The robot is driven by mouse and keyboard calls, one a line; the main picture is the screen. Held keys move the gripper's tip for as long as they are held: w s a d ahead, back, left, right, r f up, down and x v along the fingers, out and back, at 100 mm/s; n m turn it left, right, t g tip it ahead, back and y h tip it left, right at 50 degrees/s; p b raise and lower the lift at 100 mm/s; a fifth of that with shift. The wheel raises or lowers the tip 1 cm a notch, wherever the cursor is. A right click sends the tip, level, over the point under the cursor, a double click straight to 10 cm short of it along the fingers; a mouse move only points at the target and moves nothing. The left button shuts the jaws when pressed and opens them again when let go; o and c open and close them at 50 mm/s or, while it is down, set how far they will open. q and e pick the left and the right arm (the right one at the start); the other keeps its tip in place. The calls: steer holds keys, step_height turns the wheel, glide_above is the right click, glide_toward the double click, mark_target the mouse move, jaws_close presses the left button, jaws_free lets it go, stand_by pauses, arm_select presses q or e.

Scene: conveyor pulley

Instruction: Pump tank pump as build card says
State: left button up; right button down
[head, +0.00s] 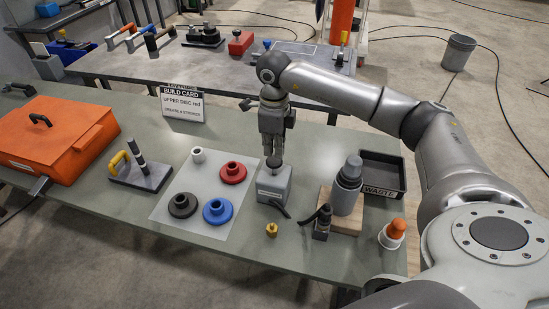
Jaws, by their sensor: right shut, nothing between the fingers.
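My right gripper (273,158) points straight down with its fingers shut and empty. Its fingertips are at the top of a grey box-shaped unit (273,187), which may be the tank pump. The fingertips hide part of the unit's top, and I cannot tell whether they touch it. A black handle (279,211) lies at the unit's front. The build card (182,104) stands behind the mat. My left gripper is not in view.
A pale mat (165,208) holds red, blue and black flanged discs and a small white one. A grey bottle (348,180) on a wooden base, a waste tray (398,164) and an orange-topped cup (394,232) stand right. An orange case (60,135) sits left.

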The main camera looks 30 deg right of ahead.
mark_target(274, 160)
stand_by(0.3)
steer(key=shift+r+p, duration=1.6)
steer(key=shift+r, duration=0.95)
steer(key=shift+f, duration=0.1)
